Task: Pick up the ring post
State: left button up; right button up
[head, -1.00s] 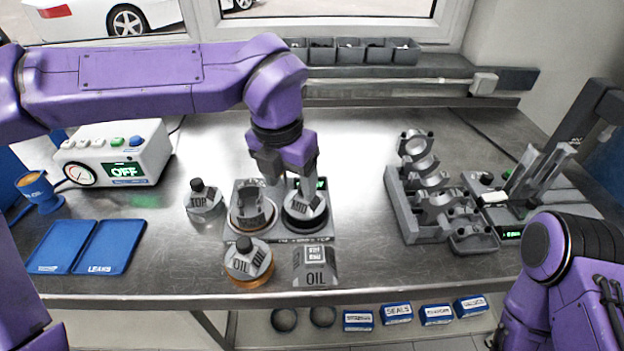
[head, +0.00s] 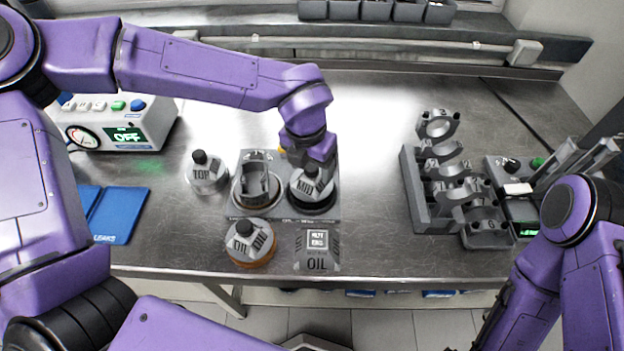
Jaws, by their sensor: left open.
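Three grey ring posts with black knobs stand on the bench: one marked TOP (head: 206,178), one marked MID (head: 308,185) and one marked OIL (head: 250,243). The frames do not show which one is meant. The MID post sits on the right dark round seat of a grey base plate (head: 283,220). The OIL post has a copper-coloured ring at its foot. My left gripper (head: 300,160) is open, just behind and above the MID post. Its fingertips are mostly hidden, so I cannot tell whether they touch it. My right gripper is out of view.
A grey piston-like part (head: 256,183) sits on the plate's left seat. A grey OIL block (head: 317,250) stands in front. A grey bearing-cap rack (head: 425,205) stands right, a white OFF box (head: 120,125) left, beside blue mats (head: 118,218). Bare bench lies between plate and rack.

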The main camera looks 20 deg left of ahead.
pick_arm(q)
jog(key=shift+s, duration=0.25)
jog(key=c, duration=1.2)
grip_shut()
jog(key=shift+s, duration=0.1)
